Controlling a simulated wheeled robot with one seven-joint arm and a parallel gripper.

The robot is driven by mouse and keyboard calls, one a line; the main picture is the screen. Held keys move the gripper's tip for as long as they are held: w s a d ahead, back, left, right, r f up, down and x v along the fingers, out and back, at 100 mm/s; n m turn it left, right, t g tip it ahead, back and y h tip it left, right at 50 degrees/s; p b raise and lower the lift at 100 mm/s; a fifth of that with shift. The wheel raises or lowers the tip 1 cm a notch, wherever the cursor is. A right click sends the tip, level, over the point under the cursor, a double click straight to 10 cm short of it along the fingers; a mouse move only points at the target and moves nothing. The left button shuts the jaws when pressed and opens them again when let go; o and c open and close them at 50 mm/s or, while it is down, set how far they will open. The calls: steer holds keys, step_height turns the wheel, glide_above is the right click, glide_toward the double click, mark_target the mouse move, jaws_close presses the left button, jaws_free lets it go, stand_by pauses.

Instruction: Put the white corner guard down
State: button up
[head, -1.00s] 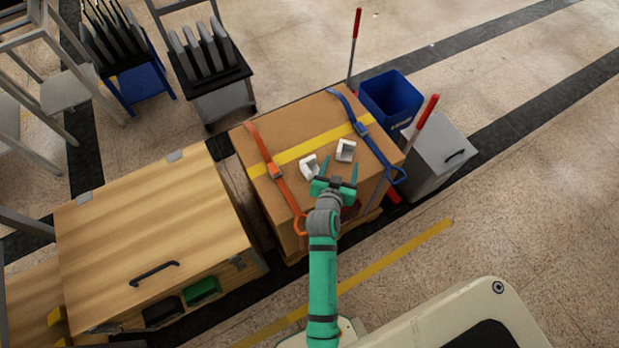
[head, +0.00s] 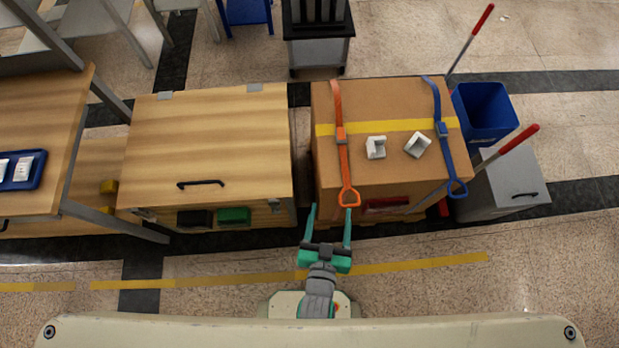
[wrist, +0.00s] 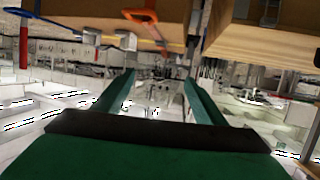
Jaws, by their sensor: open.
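Two white corner guards lie on top of the large cardboard box (head: 390,95). The left guard (head: 376,147) is just right of the orange strap. The right guard (head: 417,144) is turned at an angle beside the blue strap. My gripper (head: 328,212) is open and empty, in front of the box and left of both guards, apart from them. In the wrist view, my open fingers (wrist: 157,82) have nothing between them.
The orange strap (head: 342,140) and blue strap (head: 441,130) hang over the box. A wooden cabinet (head: 210,135) stands to the left. A blue bin (head: 485,112) and grey bin (head: 508,180) stand to the right. The floor in front of the box is clear.

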steer(key=s+a+r+n+y, duration=0.1)
steer(key=s+a+r, duration=0.1)
steer(key=s+r, duration=0.3)
steer(key=s+a+r+t+y, duration=0.1)
steer(key=s+a+r, duration=0.2)
steer(key=s+r, duration=0.1)
steer(key=shift+s+a+r+n+y, duration=0.3)
steer(key=shift+s+a+r+n, duration=0.1)
steer(key=shift+s, duration=0.2)
